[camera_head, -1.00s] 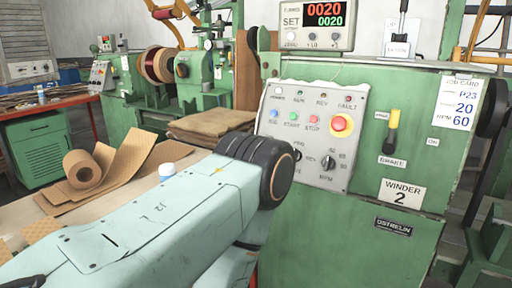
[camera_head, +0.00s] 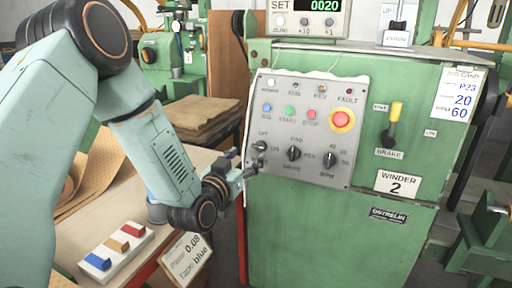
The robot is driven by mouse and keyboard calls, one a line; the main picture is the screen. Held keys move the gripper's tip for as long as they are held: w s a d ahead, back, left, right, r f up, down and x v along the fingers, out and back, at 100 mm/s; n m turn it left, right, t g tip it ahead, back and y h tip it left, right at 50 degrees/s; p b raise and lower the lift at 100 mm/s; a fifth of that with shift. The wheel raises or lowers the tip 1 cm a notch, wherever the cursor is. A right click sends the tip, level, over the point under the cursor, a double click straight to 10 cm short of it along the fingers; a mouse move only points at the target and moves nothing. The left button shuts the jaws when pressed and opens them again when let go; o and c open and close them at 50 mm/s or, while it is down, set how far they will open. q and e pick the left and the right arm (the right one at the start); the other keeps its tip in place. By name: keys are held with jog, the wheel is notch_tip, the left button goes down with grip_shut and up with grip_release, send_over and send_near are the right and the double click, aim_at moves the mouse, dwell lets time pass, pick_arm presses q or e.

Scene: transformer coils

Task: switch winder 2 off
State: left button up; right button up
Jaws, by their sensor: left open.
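Winder 2 is the green machine with the "WINDER 2" plate (camera_head: 399,185). Its grey control panel (camera_head: 330,178) carries lamps, blue, green and red buttons, a red emergency knob on yellow (camera_head: 342,119) and several black rotary knobs. The leftmost rotary knob (camera_head: 258,149), marked OFF above it, is at the panel's lower left. My left gripper (camera_head: 246,171) is open and empty, at the panel's lower left edge just below and left of that knob. I cannot tell whether it touches the panel. My right gripper is out of view.
A counter (camera_head: 309,20) reading 0020 sits on top. A bench (camera_head: 110,215) at left holds brown paper, a block with coloured pieces (camera_head: 115,248) and a tape sign (camera_head: 187,258).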

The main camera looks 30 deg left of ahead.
aim_at(258, 147)
pick_arm(q)
jog(key=w+b, duration=0.1)
jog(key=w, duration=0.5)
jog(key=shift+f, duration=0.15)
jog(key=shift+w, duration=0.2)
jog(key=shift+w+d, duration=0.15)
jog(key=shift+c, duration=0.8)
jog(key=c, duration=1)
